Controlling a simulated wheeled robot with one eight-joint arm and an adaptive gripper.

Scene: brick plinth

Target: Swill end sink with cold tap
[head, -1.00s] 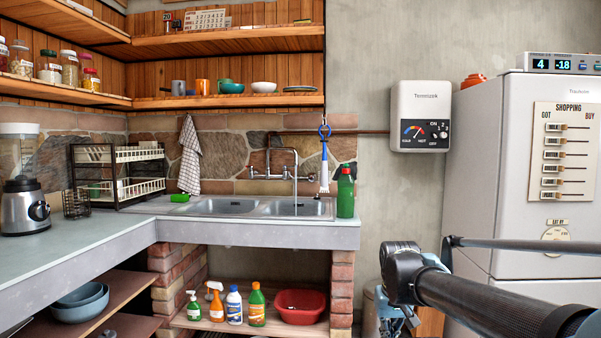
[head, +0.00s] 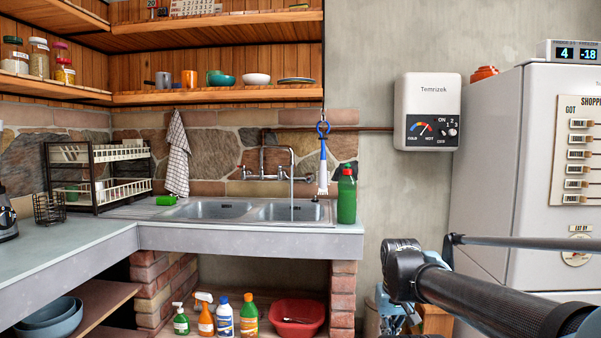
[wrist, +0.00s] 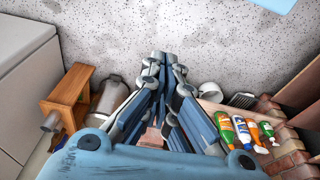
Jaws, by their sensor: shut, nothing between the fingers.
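The steel sink has a left basin (head: 208,210) and a right end basin (head: 274,212) set in the counter against the stone wall. A wall-mounted tap (head: 266,152) has a tall spout reaching over the right basin, with a handle at each side. A thin grey vertical line runs from the spout into that basin; it looks like running water, but I cannot be certain. My gripper (wrist: 168,62) is shut and empty in the wrist view, above the floor area. In the head view my arm is low at right, apart from the sink, and my fingers are mostly hidden.
A green bottle (head: 346,199) stands at the sink's right end beside a hanging blue-white brush (head: 323,160). A green sponge (head: 166,200) lies at left. Bottles and a red basin (head: 297,317) sit below. The heater (head: 427,110) and fridge (head: 520,170) are at right.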

